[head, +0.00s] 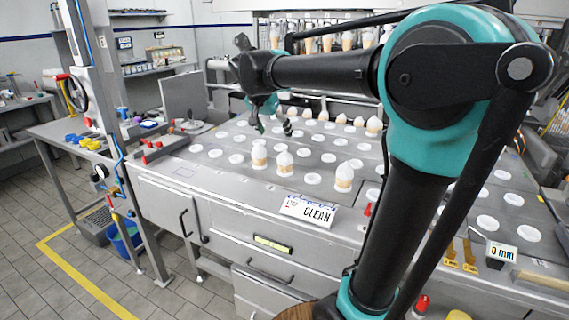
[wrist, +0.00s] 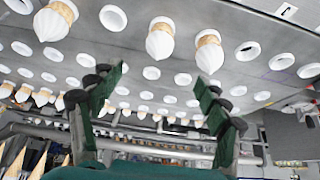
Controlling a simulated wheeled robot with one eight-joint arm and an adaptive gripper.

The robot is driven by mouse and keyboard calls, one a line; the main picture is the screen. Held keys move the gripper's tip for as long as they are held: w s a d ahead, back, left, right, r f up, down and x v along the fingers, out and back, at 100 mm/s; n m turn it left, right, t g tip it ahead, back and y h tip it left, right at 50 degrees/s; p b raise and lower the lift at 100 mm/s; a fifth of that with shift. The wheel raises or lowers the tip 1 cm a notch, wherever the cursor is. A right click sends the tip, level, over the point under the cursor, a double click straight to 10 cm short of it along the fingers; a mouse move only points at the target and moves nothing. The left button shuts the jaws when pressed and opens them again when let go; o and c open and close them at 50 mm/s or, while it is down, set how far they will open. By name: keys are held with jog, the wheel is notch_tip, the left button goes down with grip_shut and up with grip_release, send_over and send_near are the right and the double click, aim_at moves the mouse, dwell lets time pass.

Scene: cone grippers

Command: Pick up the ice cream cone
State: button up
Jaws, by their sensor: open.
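Several ice cream cones with white swirled tops and tan cones stand on the grey worktop. In the head view, one cone (head: 259,155) and a second cone (head: 284,165) stand near the front edge, and a third cone (head: 344,177) stands to their right. In the wrist view, cones show at the top, one at left (wrist: 54,21), one in the middle (wrist: 160,40) and one at right (wrist: 209,52). My gripper (head: 273,129) is open above the worktop, behind the front cones. In the wrist view its fingers (wrist: 158,82) are apart with nothing held between them.
White round discs (head: 236,159) dot the worktop (head: 225,175). A row of cones (head: 330,118) stands toward the back. A "CLEAN" sign (head: 308,211) sits at the front edge. A metal post (head: 95,80) stands at left, and tiled floor is open there.

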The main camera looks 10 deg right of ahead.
aim_at(283, 155)
jog(key=x, duration=1)
jog(key=shift+w+f, duration=0.1)
jog(key=shift+f, duration=0.15)
jog(key=shift+s+x, duration=0.15)
jog(key=shift+x, duration=1.35)
jog(key=shift+s+x, duration=0.1)
jog(key=shift+x, duration=1.4)
jog(key=shift+a+f, duration=0.1)
jog(key=shift+f, duration=0.05)
jog(key=c, duration=1)
